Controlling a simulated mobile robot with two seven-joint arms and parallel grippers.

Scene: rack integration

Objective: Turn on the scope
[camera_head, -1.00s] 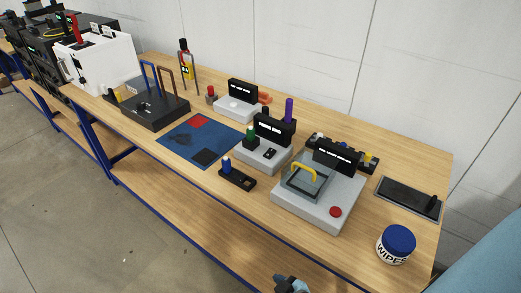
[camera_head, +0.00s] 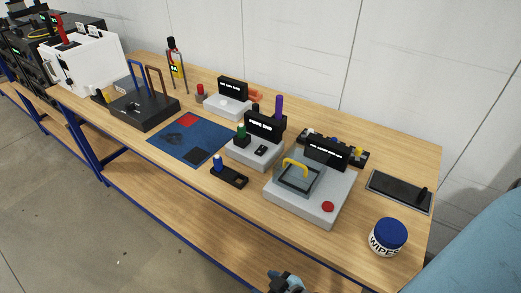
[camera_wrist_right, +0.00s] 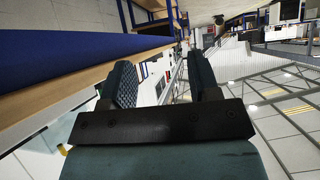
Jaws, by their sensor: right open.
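Several grey instruments with black displays stand on the wooden bench; I cannot tell by label which is the scope. One is the large grey unit (camera_head: 335,204) with a yellow handle (camera_head: 295,167) and a red button (camera_head: 328,207). Another is the middle grey unit (camera_head: 240,154) with a green-topped part and a small black switch (camera_head: 261,151). A third is the smaller back unit (camera_head: 228,105). In the right wrist view, my right gripper (camera_wrist_right: 162,82) is open and empty, its fingers apart. A gripper tip (camera_head: 285,281) shows at the bottom of the head view, in front of the bench, touching nothing.
A blue mat (camera_head: 180,146), a black stand (camera_head: 145,110) and a white box (camera_head: 85,58) are on the left. A small black holder (camera_head: 232,178) lies near the front edge. A wipes tub (camera_head: 387,238) and a dark tray (camera_head: 395,188) are on the right.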

